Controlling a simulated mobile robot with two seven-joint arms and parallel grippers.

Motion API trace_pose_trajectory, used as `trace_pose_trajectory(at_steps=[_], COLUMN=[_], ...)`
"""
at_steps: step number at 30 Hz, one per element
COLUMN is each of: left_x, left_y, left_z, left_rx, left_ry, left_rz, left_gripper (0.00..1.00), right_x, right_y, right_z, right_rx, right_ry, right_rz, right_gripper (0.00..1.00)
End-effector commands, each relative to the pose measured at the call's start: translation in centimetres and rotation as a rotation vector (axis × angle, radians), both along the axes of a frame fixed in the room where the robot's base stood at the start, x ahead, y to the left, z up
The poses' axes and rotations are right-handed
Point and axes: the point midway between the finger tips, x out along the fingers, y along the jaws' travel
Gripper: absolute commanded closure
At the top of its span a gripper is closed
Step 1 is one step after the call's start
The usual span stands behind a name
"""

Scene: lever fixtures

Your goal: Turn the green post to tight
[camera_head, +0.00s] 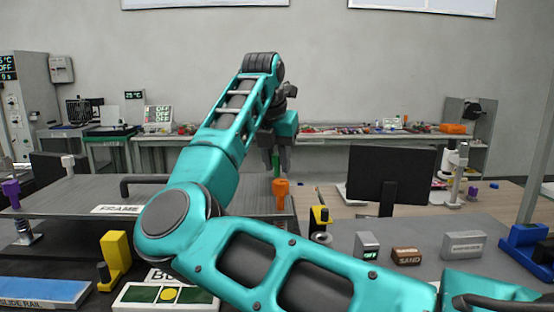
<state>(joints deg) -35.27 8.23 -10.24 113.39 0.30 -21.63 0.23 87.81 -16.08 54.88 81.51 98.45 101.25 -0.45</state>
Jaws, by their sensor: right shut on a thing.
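The green post (277,169) shows as a small upright green piece at the far edge of the grey plate, partly hidden by dark fingers. My right gripper (274,160) points down at it, with its fingers closed around its upper part. My teal right arm reaches in from the lower right, bends at the left and runs up to the wrist above the post. Any tight marking by the post is too small or hidden to see. My left gripper is not in view.
An orange post (281,196) stands close in front of the green post. The grey plate (100,193) has a FRAME label. A black monitor (392,176) stands to the right. My arm hides much of the foreground.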

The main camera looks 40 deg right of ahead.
Motion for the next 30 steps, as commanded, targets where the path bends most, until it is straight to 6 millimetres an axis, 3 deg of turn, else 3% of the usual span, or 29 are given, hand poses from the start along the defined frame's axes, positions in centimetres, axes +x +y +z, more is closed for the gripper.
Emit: trace_pose_trajectory(at_steps=[11,17,30], left_x=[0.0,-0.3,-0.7], left_y=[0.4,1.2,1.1], left_z=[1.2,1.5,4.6], left_rx=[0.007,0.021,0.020], left_ry=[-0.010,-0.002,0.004], left_rz=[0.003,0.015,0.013], left_gripper=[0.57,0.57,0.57], right_x=[0.0,0.0,0.0], right_y=[0.0,0.0,-0.1], right_z=[0.3,0.4,0.4], right_rx=[-0.002,-0.003,-0.005], right_ry=[0.000,0.000,0.000], right_rz=[-0.164,-0.340,-0.757], right_gripper=[1.00,1.00,1.00])
